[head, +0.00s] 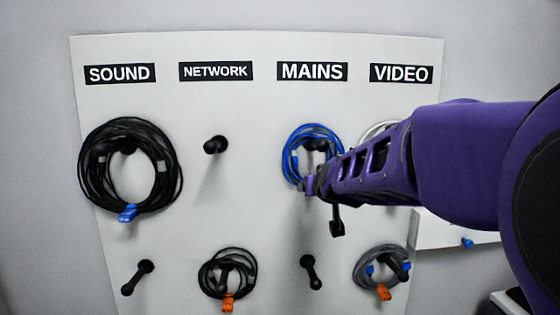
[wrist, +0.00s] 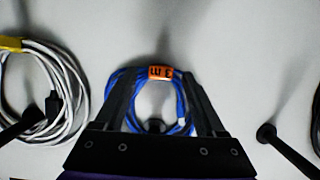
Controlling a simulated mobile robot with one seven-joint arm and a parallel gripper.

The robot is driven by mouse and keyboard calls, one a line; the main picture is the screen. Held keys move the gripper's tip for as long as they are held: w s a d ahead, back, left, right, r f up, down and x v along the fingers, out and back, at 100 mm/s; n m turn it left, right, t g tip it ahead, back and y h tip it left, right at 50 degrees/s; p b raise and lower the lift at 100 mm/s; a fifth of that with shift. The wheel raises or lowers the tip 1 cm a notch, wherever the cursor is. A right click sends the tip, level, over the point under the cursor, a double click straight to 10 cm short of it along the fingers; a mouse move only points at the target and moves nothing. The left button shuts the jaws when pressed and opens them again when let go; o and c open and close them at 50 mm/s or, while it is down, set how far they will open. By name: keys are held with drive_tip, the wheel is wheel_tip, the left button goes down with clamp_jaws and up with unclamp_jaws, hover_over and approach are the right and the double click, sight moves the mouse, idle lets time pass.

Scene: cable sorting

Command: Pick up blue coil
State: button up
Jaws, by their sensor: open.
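The blue coil (head: 289,154) hangs on a peg under the MAINS label in the head view. My gripper (head: 312,184) reaches in from the right and covers the coil's lower right part. In the wrist view the blue coil (wrist: 183,104) shows between and behind the two black fingers of my gripper (wrist: 160,76), with an orange tag (wrist: 160,72) on it. The fingers are apart, one at each side of the tag. I cannot tell whether they touch the cable. The gripper's body hides part of the coil in the wrist view.
A white coil (wrist: 72,75) with a yellow tag hangs close beside, partly behind my arm in the head view. A large black coil (head: 85,165) hangs under SOUND. The NETWORK peg (head: 215,145) is empty. Smaller black (head: 204,277) and grey (head: 362,262) coils hang below.

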drive_tip(key=shift+s, duration=0.1)
drive_tip(key=shift+c, duration=0.8)
clamp_jaws()
drive_tip(key=shift+r, duration=0.15)
